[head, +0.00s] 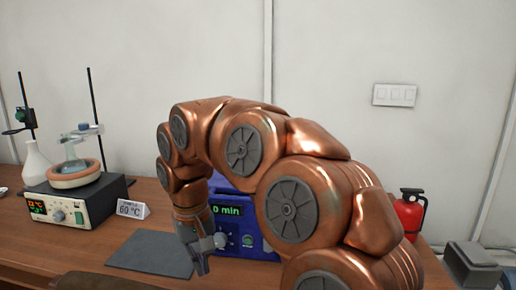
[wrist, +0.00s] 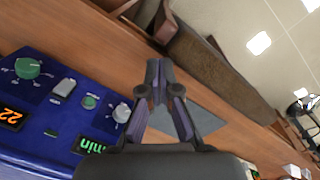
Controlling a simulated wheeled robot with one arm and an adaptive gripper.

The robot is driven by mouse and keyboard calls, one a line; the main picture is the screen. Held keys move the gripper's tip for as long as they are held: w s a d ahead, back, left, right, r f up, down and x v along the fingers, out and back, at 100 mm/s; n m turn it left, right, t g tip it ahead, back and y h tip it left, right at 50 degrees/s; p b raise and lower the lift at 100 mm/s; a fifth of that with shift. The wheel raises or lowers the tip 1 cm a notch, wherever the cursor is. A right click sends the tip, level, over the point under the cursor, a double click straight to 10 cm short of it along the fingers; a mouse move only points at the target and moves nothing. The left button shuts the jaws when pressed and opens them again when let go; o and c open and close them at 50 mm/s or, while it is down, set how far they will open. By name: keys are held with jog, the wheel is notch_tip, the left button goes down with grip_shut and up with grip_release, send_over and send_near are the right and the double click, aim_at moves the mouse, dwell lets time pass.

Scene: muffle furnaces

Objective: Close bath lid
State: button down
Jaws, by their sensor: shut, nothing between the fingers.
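The blue bath (head: 258,243) stands on the wooden table, mostly hidden behind my copper arm. Its front panel shows a green "0 min" readout and knobs. A blue part shows above the panel (head: 222,184), but the arm hides too much to tell the lid's position. In the wrist view the bath's front panel (wrist: 62,105) is at the left, with green and grey knobs and an orange readout. My gripper (head: 203,268) points down in front of the bath, at its left side. In the wrist view my gripper (wrist: 158,72) is shut and empty, apart from the panel.
A dark grey mat (head: 152,255) lies on the table left of my gripper. A heating device (head: 75,203) with a round bath and flask stands at the left, beside a "60 °C" card (head: 133,209). A red extinguisher (head: 409,213) stands at the right.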

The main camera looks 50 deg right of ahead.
jog(key=w+d+r+m+t+p, duration=0.15)
jog(key=d+r+m+p, duration=0.25)
jog(key=d+r+p, duration=0.75)
jog(key=w+d+r+m+g+p, duration=0.15)
jog(key=d+r+m+p, duration=0.35)
jog(key=d+r, duration=0.65)
jog(key=shift+n+t, duration=0.5)
jog(key=shift+n, duration=0.2)
jog(key=shift+w+a+f+p, duration=0.25)
jog(key=shift+f+p, duration=0.65)
jog(key=shift+f, duration=1)
jog(key=shift+w+a+f+p, duration=0.1)
jog(key=shift+a+f+p, duration=0.25)
jog(key=shift+f+p, duration=1.05)
jog(key=shift+w+a+f+p, duration=0.1)
jog(key=shift+a+f+p, duration=0.25)
jog(key=shift+f, duration=2.1)
